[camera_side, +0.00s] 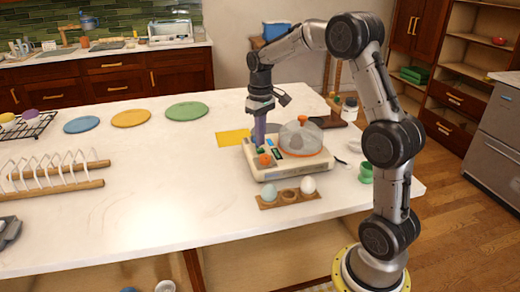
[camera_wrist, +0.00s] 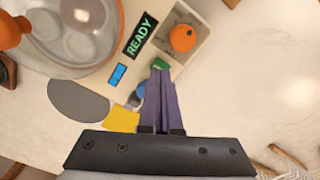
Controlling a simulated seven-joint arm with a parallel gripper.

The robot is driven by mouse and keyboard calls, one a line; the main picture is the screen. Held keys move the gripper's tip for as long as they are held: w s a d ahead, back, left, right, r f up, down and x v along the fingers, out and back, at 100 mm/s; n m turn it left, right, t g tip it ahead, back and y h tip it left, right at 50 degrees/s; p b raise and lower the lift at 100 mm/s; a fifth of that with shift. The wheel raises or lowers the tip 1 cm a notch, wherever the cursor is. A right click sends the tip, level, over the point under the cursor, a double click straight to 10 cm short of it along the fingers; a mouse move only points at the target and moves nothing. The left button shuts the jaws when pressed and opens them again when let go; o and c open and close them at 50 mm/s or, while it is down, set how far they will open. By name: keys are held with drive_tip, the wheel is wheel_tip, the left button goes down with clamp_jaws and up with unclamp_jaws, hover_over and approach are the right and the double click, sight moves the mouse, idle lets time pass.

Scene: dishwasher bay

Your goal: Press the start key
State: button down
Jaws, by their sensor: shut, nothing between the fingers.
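A cream egg cooker (camera_side: 290,165) with a clear domed lid (camera_side: 300,138) stands on the white counter. In the wrist view its panel has a dark display (camera_wrist: 139,36) reading READY, an orange knob (camera_wrist: 182,38), a green key (camera_wrist: 160,64) and a small blue panel (camera_wrist: 117,74). My gripper (camera_side: 260,145) points down over the panel, its purple fingers shut and empty. In the wrist view the fingertips (camera_wrist: 160,73) are right at the green key and partly cover it. I cannot tell whether they touch it. No key label is readable.
A wooden egg holder (camera_side: 289,199) with two eggs stands in front of the cooker. A yellow cloth (camera_side: 233,137) lies behind it to the left. A green cup (camera_side: 366,173) is to the right. Coloured plates (camera_side: 187,111) and a wooden rack (camera_side: 50,182) are further left, with clear counter between.

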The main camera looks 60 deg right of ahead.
sight(260, 149)
drive_tip(key=shift+f, duration=1)
idle(0.7)
drive_tip(key=shift+r, duration=1.05)
wheel_tip(260, 149, up, 15)
idle(1.1)
